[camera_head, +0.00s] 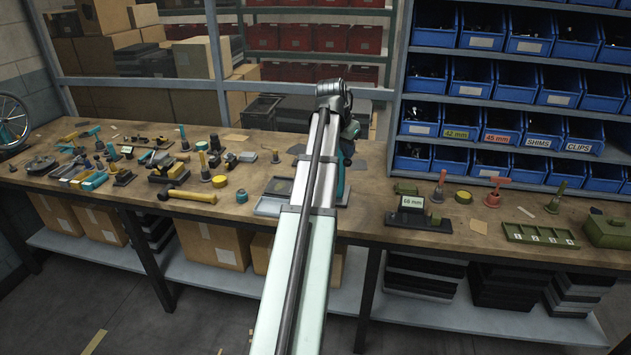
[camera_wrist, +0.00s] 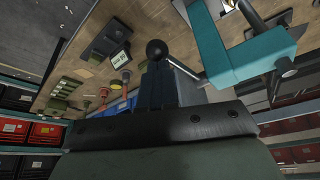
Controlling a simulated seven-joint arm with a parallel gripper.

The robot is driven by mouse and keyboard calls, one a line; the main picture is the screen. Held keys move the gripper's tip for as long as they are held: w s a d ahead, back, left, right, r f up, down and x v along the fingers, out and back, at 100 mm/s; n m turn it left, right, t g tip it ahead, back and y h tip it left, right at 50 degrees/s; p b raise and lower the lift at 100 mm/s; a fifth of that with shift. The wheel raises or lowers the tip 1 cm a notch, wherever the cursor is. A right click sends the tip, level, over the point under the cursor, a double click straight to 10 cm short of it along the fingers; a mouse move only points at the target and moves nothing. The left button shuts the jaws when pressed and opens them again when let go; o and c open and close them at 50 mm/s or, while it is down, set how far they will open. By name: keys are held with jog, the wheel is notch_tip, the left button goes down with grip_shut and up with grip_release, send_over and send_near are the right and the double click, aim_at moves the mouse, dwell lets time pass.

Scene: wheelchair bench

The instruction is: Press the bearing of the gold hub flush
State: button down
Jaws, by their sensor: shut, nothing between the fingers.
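My gripper (camera_wrist: 160,68) shows in the wrist view as dark, closed fingers with nothing between them. A black ball knob (camera_wrist: 156,49) is right at its tips; I cannot tell whether they touch. A teal metal frame with a bar (camera_wrist: 240,60), which looks like a press, stands beside it on the right. In the head view a teal part (camera_head: 346,180) shows just behind my arm, which hides most of it and my gripper. I cannot make out the gold hub or its bearing for certain; a small gold disc (camera_head: 463,197) lies on the bench to the right.
The wooden bench (camera_head: 390,237) holds a grey tray (camera_head: 270,207), a small display (camera_head: 411,205), a green compartment tray (camera_head: 540,235) and a green box (camera_head: 607,232). Many tools crowd the left side. Blue bins (camera_head: 484,42) rise behind on the right.

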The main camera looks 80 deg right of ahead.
jog(key=shift+d+r, duration=0.1)
jog(key=shift+r, duration=0.65)
jog(key=shift+d+r, duration=0.25)
jog(key=shift+r, duration=0.45)
jog(key=shift+d+r, duration=0.25)
jog(key=shift+r, duration=0.4)
jog(key=d+r, duration=0.1)
jog(key=r, duration=0.2)
jog(key=shift+d+r, duration=0.1)
jog(key=shift+d, duration=0.3)
jog(key=shift+r, duration=0.1)
notch_tip(320, 180, up, 6)
jog(key=shift+f, duration=0.1)
